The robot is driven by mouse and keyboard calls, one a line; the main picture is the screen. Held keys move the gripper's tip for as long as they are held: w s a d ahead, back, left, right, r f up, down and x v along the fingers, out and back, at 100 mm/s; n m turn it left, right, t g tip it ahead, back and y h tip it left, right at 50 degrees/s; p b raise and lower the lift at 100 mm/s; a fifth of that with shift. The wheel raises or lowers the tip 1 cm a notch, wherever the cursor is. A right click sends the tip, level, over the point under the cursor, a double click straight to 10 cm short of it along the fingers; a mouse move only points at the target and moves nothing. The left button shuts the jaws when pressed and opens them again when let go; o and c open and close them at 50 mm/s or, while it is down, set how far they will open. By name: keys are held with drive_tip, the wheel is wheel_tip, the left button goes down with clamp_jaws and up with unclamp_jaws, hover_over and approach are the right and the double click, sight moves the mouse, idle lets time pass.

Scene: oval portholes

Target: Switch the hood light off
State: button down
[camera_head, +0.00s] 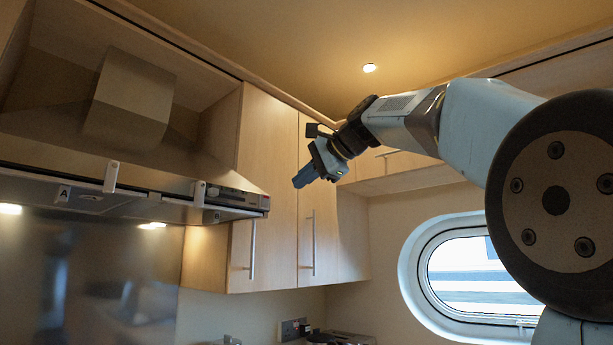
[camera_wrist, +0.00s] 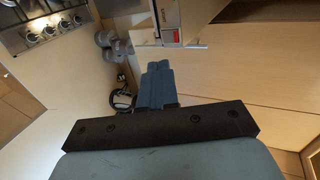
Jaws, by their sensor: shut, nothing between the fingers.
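The range hood (camera_head: 130,130) hangs at the left in the head view, with a metal underside strip. Two lamps under it glow, the hood light (camera_head: 152,226) and another at the far left. My gripper (camera_head: 299,180) is shut and empty, right of the hood's right end and apart from it, in front of the cupboard doors. In the wrist view the shut fingers (camera_wrist: 157,70) point up the picture. A small red switch (camera_wrist: 170,37) on the hood's end shows just beyond the fingertips, with a gap between. Whether the switch is pressed cannot be told.
Cupboards with bar handles (camera_head: 252,250) stand behind my gripper. An oval porthole (camera_head: 480,275) is at the right. A cooktop with several knobs (camera_wrist: 50,30) shows at the upper left of the wrist view. The space between gripper and hood looks clear.

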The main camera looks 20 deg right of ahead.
approach(267, 198)
drive_tip(key=w+a+f, duration=0.2)
drive_tip(key=w+f, duration=0.1)
drive_tip(key=shift+w+a+f, duration=0.15)
drive_tip(key=shift+w+f, duration=0.1)
drive_tip(key=shift+w, duration=0.1)
drive_tip(key=shift+w+a+r, duration=0.2)
drive_tip(key=shift+w+a, duration=0.2)
drive_tip(key=shift+w, duration=0.3)
drive_tip(key=shift+a, duration=0.1)
drive_tip(key=shift+w+a, duration=0.1)
drive_tip(key=shift+a, duration=0.1)
drive_tip(key=shift+d, duration=0.25)
drive_tip(key=shift+r, duration=0.15)
drive_tip(key=shift+r, duration=0.7)
